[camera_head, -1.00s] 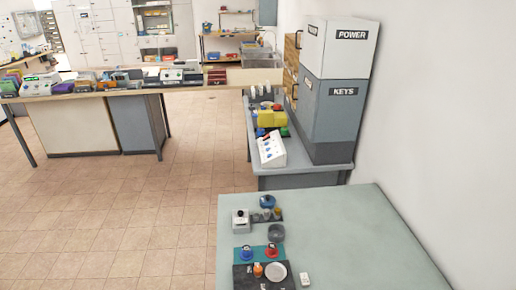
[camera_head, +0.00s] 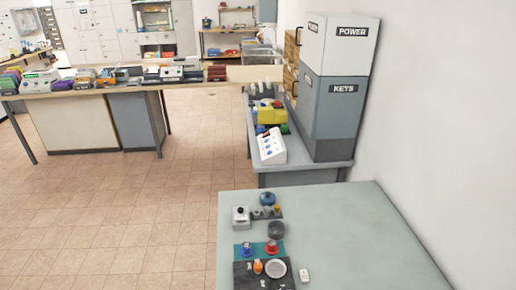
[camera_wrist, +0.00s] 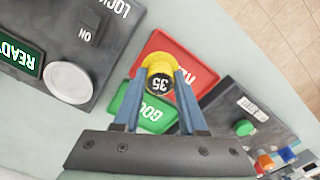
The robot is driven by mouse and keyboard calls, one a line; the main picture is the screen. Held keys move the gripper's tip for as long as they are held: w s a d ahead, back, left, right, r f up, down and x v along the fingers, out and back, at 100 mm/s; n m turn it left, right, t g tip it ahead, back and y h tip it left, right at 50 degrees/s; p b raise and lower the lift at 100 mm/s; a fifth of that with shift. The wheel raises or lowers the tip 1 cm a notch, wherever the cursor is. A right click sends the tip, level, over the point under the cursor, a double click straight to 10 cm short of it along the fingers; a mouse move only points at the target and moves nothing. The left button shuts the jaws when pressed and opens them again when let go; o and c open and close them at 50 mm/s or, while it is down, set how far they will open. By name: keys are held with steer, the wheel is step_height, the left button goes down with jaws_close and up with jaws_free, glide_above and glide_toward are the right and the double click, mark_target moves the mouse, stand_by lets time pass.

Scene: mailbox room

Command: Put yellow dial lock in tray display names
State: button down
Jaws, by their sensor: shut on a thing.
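My gripper (camera_wrist: 160,85) is in the wrist view, its two blue fingers shut on the yellow dial lock (camera_wrist: 157,60). The lock has a yellow body and a dark face with the white number 35. It is over a red tray (camera_wrist: 182,52) with partly hidden white lettering. A green tray (camera_wrist: 150,115) with white lettering, perhaps "GOOD", lies just below it in the picture, partly behind the fingers. The height of the lock above the trays is hard to tell.
The dark panel (camera_wrist: 108,48) also carries an ON label and a round pale disc (camera_wrist: 70,82). A second dark panel (camera_wrist: 225,108) with a green knob (camera_wrist: 244,127) is at right. In the head view, a pale table (camera_head: 340,235) has small items at its left side and free room at right.

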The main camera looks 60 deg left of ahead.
steer(key=shift+f, duration=0.15)
stand_by(0.3)
steer(key=shift+f+b, duration=0.9)
steer(key=shift+f, duration=0.1)
steer(key=shift+c, duration=0.7)
jaws_free()
steer(key=shift+r+p, duration=3)
steer(key=shift+p, duration=0.05)
